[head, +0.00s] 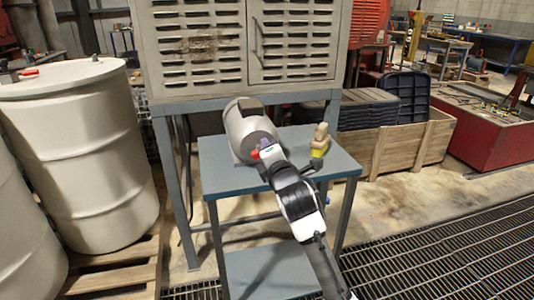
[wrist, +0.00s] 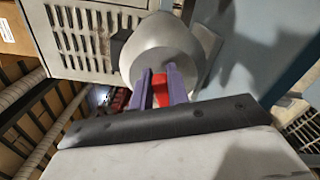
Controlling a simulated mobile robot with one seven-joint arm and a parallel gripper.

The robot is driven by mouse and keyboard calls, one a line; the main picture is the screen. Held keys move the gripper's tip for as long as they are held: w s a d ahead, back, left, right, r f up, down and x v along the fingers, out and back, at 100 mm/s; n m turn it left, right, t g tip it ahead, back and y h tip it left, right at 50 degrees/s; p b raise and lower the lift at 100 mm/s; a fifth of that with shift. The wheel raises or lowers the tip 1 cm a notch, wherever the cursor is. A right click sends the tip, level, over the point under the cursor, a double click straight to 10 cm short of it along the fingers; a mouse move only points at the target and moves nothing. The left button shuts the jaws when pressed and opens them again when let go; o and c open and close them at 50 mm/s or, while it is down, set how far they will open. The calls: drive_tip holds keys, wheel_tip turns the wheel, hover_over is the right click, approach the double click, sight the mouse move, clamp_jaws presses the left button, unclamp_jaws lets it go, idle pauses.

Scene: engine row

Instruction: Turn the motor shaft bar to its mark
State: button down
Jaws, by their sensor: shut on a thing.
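The grey, rounded motor (head: 243,128) stands on the blue-grey table (head: 222,184) in the head view. My gripper (head: 262,150) is at the motor's front face, with my arm reaching up from the lower right. In the wrist view the motor (wrist: 158,50) fills the upper middle. The two purple fingers of my gripper (wrist: 159,88) are shut on a red bar (wrist: 160,86) in front of the motor's round face. A bit of the red bar also shows beside the fingers in the head view (head: 255,154). The mark cannot be made out.
A beige bottle-like object with a yellow base (head: 319,140) stands on the table, right of my gripper. A louvred metal cabinet (head: 240,50) rises behind the table. White drums (head: 80,150) stand at left; a wooden crate (head: 400,148) is behind right. Grated floor at front right is clear.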

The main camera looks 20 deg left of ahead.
drive_tip(key=m, duration=0.3)
drive_tip(key=f+m, duration=0.1)
drive_tip(key=m, duration=0.1)
drive_tip(key=shift+m+b, duration=0.3)
drive_tip(key=shift+m, duration=0.1)
drive_tip(key=m, duration=0.3)
drive_tip(key=m+p, duration=0.1)
drive_tip(key=m, duration=0.1)
drive_tip(key=shift+a+f, duration=0.1)
drive_tip(key=shift+f, duration=0.25)
drive_tip(key=m, duration=0.2)
drive_tip(key=m+p, duration=0.1)
drive_tip(key=m, duration=0.1)
drive_tip(key=m+p, duration=0.1)
drive_tip(key=shift+s+a+f+m, duration=0.25)
drive_tip(key=shift+m, duration=0.15)
drive_tip(key=m+p, duration=0.1)
drive_tip(key=m, duration=0.1)
drive_tip(key=m+p, duration=0.1)
drive_tip(key=m, duration=0.1)
drive_tip(key=m+p, duration=0.1)
drive_tip(key=shift+s+a+f+m, duration=0.2)
drive_tip(key=shift+s+a+m, duration=0.05)
drive_tip(key=shift+a+m, duration=0.15)
drive_tip(key=shift+p, duration=0.3)
drive_tip(key=c, duration=1.4)
unclamp_jaws()
drive_tip(key=shift+o, duration=0.2)
